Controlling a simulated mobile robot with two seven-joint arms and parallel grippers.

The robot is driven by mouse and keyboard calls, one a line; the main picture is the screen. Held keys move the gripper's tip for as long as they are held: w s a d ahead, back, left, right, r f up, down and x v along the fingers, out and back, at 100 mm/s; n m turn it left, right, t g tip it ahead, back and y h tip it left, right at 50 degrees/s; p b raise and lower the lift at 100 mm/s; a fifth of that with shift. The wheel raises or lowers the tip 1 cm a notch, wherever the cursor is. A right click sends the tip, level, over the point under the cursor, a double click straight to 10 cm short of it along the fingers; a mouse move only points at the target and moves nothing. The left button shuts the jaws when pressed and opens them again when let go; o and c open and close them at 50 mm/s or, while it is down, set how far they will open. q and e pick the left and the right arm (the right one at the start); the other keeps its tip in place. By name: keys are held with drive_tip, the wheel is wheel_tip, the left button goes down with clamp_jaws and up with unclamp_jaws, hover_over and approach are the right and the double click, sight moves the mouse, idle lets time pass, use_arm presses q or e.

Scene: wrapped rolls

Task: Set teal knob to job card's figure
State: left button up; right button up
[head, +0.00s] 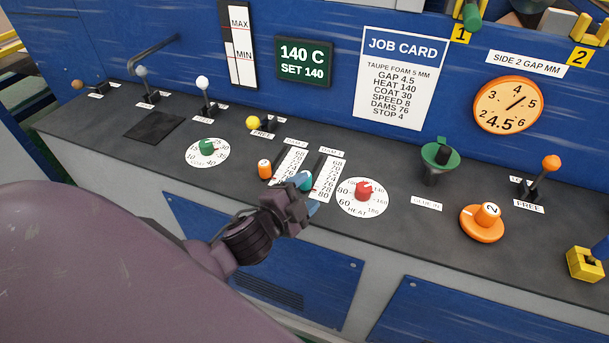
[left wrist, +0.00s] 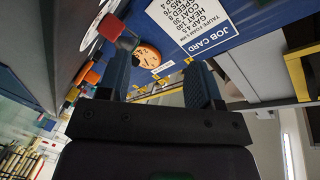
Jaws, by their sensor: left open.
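The teal knob (head: 304,180) sits on the slot beside the right-hand number scale, marked from 68 down to 80, toward its lower half. My gripper partly covers it, so I cannot read its exact setting. The job card (head: 402,78) on the blue back wall reads DAMS 76; it also shows in the left wrist view (left wrist: 200,25). My left gripper (head: 308,195) is right at the teal knob from the front, fingers apart. In the left wrist view its two fingers (left wrist: 160,85) stand open with no knob visible between them. I cannot tell if they touch the knob.
An orange knob (head: 265,169) stands left of the scales. The red heat knob on its white dial (head: 350,203) is close on the right. A green knob (head: 207,147) and a yellow-tipped lever (head: 253,123) are to the left. A green-topped cup (head: 437,160) stands farther right.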

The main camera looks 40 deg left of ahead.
use_arm(q)
drive_tip(key=w+d+r+m+g+h+p, duration=0.1)
drive_tip(key=w+d+r+m+g+h, duration=0.2)
drive_tip(key=m+h, duration=0.7)
drive_tip(key=w+d+r+m+g+h, duration=0.1)
drive_tip(key=d+r+m+g+h, duration=0.35)
drive_tip(key=m, duration=1.05)
drive_tip(key=w+a+f+m+g+y+p, duration=0.25)
drive_tip(key=a+m+g+y, duration=0.45)
drive_tip(key=a+m+y, duration=0.7)
drive_tip(key=f+h, duration=0.1)
drive_tip(key=f, duration=0.1)
drive_tip(key=f+n+h, duration=0.1)
drive_tip(key=f, duration=0.2)
drive_tip(key=w+d+f+n+h, duration=0.1)
drive_tip(key=f, duration=0.2)
drive_tip(key=shift+d+f, duration=0.1)
drive_tip(key=shift+f, duration=0.1)
drive_tip(key=shift+d+f, duration=0.25)
drive_tip(key=shift+f, duration=0.45)
drive_tip(key=shift+w, duration=0.1)
clamp_jaws()
